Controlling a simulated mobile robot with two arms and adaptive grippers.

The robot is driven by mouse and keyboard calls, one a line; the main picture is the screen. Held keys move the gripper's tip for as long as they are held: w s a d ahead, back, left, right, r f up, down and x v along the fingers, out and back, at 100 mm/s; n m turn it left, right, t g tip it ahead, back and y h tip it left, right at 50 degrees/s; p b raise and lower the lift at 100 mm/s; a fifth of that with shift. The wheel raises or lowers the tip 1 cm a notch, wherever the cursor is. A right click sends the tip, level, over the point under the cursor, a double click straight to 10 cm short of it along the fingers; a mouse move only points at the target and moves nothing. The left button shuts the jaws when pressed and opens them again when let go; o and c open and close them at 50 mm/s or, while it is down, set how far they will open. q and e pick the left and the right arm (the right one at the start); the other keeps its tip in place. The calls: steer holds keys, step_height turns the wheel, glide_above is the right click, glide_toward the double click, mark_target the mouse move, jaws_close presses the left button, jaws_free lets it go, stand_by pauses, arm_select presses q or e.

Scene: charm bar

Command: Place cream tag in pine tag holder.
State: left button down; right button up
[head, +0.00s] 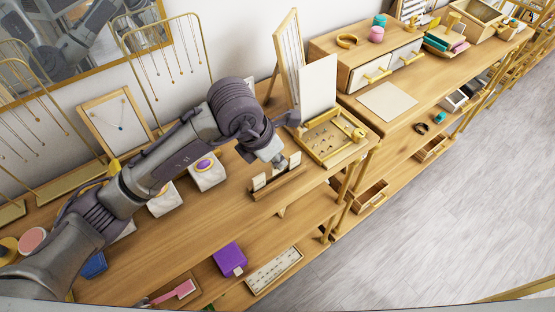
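A long low pine holder (279,186) stands near the front edge of the upper wooden shelf. One small cream tag (258,182) stands upright at its left end and another cream tag (295,160) at its right end. My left gripper (278,160) points down at the middle of the holder, between these two tags. Its fingertips are small and partly hidden, so I cannot tell whether they are open or shut, or whether a tag is between them. My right gripper is not in view.
A gold-framed tray (330,136) with small charms lies just right of the holder. White display blocks (207,172) stand to its left, and necklace stands (165,55) rise behind. A purple box (230,259) sits on the lower shelf. The shelf's front left is mostly bare.

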arm_select(q)
steer(key=shift+f, duration=1.1)
steer(key=shift+f, duration=0.15)
steer(key=c, duration=1.3)
jaws_free()
